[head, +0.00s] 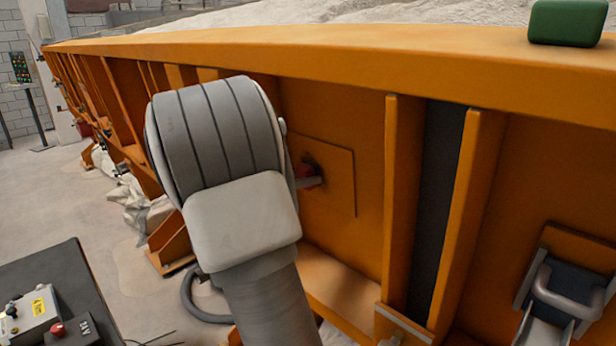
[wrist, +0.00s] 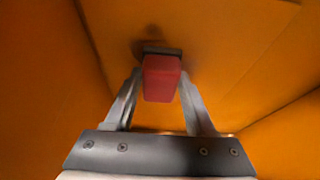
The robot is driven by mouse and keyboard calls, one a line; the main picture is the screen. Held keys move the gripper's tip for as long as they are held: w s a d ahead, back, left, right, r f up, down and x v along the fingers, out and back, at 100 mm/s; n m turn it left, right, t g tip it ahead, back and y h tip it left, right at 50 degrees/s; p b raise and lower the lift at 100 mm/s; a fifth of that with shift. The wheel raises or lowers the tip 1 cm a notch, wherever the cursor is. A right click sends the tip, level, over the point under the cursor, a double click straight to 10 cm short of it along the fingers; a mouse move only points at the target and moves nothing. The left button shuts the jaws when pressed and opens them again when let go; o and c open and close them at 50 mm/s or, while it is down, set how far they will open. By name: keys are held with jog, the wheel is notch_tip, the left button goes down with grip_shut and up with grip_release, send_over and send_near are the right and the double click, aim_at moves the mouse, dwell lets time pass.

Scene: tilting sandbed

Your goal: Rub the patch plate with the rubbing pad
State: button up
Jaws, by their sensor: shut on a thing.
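The rubbing pad (wrist: 162,80) is a red block with a dark layer at its far end. My gripper (wrist: 161,74) is shut on it, one finger on each side. The patch plate (head: 335,188) is a flat orange square on the side wall of the sandbed. The pad's dark end faces the plate (wrist: 215,45) at close range; I cannot tell whether it touches. A dark smudge shows on the plate just beyond the pad. In the head view my arm hides the plate's left part and most of the gripper; a bit of the red pad (head: 306,173) shows.
An orange top beam (head: 330,48) runs above the plate, with a green block (head: 567,23) on it at right. Upright ribs (head: 402,200) stand right of the plate. A dark table (head: 60,285) with a control box (head: 30,315) is at lower left.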

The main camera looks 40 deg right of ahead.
aim_at(340, 179)
jog(key=shift+w+r+p, duration=0.15)
jog(key=shift+w+p, duration=0.65)
jog(key=shift+w, duration=0.5)
jog(key=shift+s+a+r+p, duration=0.2)
jog(key=shift+s+r+p, duration=0.55)
jog(key=shift+s, duration=0.4)
jog(key=shift+s+d+r+b, duration=0.15)
jog(key=shift+s+b, duration=0.15)
jog(key=shift+s, duration=1.1)
jog(key=shift+s+d+f+b, duration=0.1)
jog(key=shift+s+b, duration=0.15)
jog(key=shift+s, duration=1.2)
jog(key=shift+s+d+r+b, duration=0.15)
jog(key=shift+s+b, duration=0.15)
jog(key=shift+s, duration=1.1)
jog(key=shift+f, duration=0.1)
jog(key=a+f, duration=0.1)
jog(key=a, duration=0.5)
jog(key=shift+p, duration=0.35)
jog(key=shift+s, duration=0.1)
